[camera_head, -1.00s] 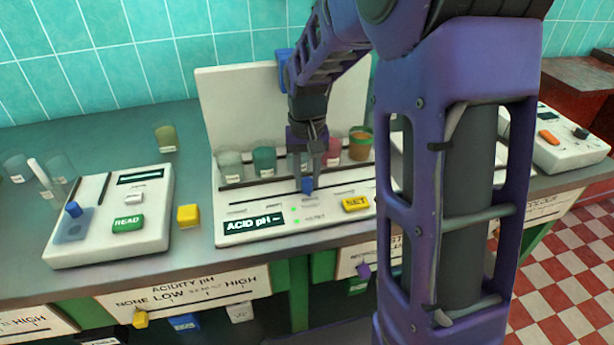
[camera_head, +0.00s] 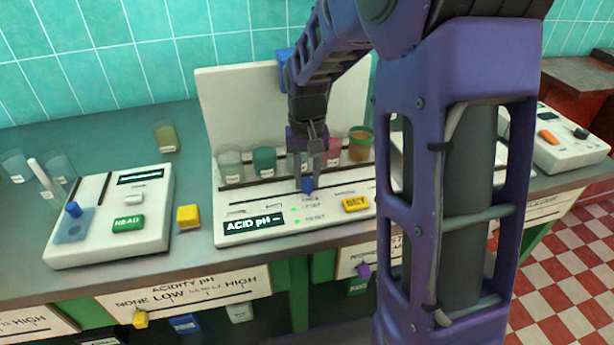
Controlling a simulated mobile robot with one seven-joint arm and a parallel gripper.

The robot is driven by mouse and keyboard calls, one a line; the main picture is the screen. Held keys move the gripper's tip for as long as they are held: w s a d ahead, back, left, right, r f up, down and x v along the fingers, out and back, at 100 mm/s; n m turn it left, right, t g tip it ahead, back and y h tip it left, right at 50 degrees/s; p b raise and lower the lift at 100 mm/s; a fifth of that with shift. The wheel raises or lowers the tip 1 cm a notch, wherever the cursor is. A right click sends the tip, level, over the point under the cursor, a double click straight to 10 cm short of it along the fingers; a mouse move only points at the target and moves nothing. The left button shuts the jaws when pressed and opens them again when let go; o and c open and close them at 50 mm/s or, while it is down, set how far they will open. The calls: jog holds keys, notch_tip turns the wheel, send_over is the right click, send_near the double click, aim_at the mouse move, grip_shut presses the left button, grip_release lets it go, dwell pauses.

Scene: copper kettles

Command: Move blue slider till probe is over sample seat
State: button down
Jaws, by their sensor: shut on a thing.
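The blue slider (camera_head: 308,185) is a small knob on the white acid pH machine (camera_head: 262,239). My gripper (camera_head: 308,182) points down at it, with its fingers on the knob's two sides, shut on it. Several sample cups stand in a row behind it: a pale one (camera_head: 230,166), a teal one (camera_head: 264,161) and a green-rimmed orange one (camera_head: 361,143). My arm and fingers partly cover the middle cups. A blue block (camera_head: 284,64) shows at the top of the white backboard (camera_head: 235,105), partly behind my arm. I cannot make out the probe or the sample seat.
A yellow SET button (camera_head: 356,203) is on the machine, right of the slider. A white device with a green READ button (camera_head: 128,223) and a yellow cube (camera_head: 188,216) stand to the left. My arm hides much of the right side.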

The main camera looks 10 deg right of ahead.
dwell(0.4)
jog(key=d+p, duration=0.2)
jog(key=d, duration=1.4)
jog(key=shift+d+p, duration=0.1)
jog(key=shift+p, duration=0.3)
jog(key=shift+r, duration=0.1)
jog(key=c, duration=0.6)
grip_release()
jog(key=shift+d, duration=0.1)
jog(key=shift+r, duration=0.2)
notch_tip(320, 180, up, 17)
jog(key=p, duration=0.3)
